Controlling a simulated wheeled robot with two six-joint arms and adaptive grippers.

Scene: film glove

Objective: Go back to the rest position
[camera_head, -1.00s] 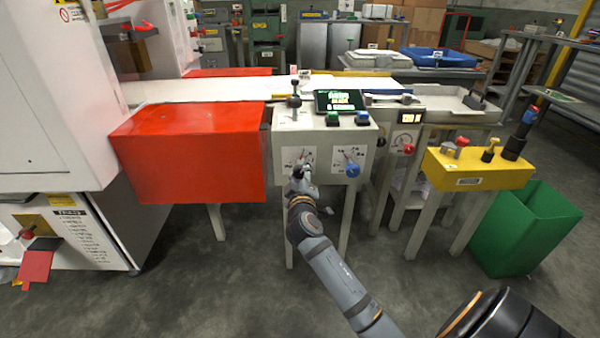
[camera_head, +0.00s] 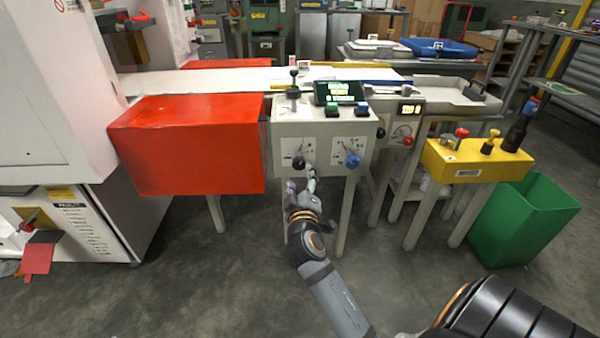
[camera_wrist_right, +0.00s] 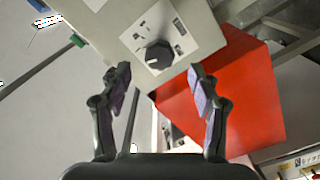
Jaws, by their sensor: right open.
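My right gripper (camera_head: 302,184) is in front of and just below the grey control box (camera_head: 328,128), near its black knob (camera_head: 298,163). In the right wrist view, the right gripper (camera_wrist_right: 162,82) is open with nothing between its fingers. The black knob (camera_wrist_right: 158,55) shows beyond the fingertips, apart from them. A blue knob (camera_head: 352,160) is on the same panel, to the right of the black one. My left gripper is not in view.
A red box-shaped guard (camera_head: 190,150) stands left of the control box. A yellow box (camera_head: 470,162) with knobs and levers and a green bin (camera_head: 522,222) stand to the right. The floor (camera_head: 215,285) in front is clear.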

